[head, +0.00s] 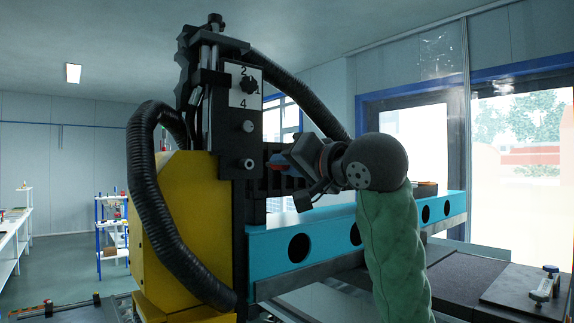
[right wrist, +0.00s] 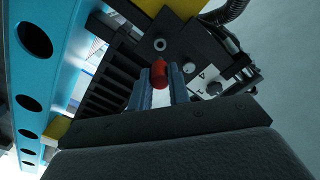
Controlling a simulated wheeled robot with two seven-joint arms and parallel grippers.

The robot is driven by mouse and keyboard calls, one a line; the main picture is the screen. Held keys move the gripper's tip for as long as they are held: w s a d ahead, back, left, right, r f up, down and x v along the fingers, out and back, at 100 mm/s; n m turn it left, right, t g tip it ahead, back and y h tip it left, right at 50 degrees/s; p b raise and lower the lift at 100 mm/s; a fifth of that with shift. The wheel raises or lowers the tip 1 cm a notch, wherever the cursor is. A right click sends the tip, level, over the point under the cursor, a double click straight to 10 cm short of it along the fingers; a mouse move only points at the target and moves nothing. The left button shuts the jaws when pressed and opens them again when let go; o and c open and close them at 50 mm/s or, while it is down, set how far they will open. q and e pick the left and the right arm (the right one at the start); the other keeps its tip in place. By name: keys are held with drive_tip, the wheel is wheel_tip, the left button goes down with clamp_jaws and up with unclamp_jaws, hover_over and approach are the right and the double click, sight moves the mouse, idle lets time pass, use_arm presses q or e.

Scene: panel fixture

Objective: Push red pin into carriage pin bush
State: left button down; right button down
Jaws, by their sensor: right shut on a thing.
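The red pin (right wrist: 158,74) is held between the blue-grey fingers of my right gripper (right wrist: 162,92) in the right wrist view. In the head view my right gripper (head: 290,160) points left at the black carriage; only a small reddish part of the pin shows there. The carriage pin bush (head: 248,163) is a round light ring with a dark hole, low on the carriage face. It also shows in the right wrist view (right wrist: 160,44), just beyond the pin. The pin looks apart from the bush, not in it; the exact gap cannot be told. My left gripper is not in view.
A white plate with a black knob (head: 249,85) sits above the bush. A blue beam (head: 330,245) with round holes runs below my gripper. Black corrugated hoses (head: 155,200) and a yellow housing (head: 175,220) stand on the left.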

drive_tip(key=shift+w+a, duration=0.25)
drive_tip(key=shift+w, duration=0.1)
drive_tip(key=shift+w+a+p, duration=0.2)
drive_tip(key=shift+w+p, duration=0.1)
drive_tip(key=shift+w+a, duration=0.25)
drive_tip(key=shift+w, duration=0.05)
drive_tip(key=shift+w+a, duration=0.4)
drive_tip(key=shift+w, duration=0.1)
drive_tip(key=shift+w+a, duration=0.3)
drive_tip(key=shift+w, duration=0.2)
drive_tip(key=shift+w+a, duration=0.15)
drive_tip(key=shift+w, duration=0.05)
drive_tip(key=shift+p, duration=0.3)
drive_tip(key=shift+m, duration=0.3)
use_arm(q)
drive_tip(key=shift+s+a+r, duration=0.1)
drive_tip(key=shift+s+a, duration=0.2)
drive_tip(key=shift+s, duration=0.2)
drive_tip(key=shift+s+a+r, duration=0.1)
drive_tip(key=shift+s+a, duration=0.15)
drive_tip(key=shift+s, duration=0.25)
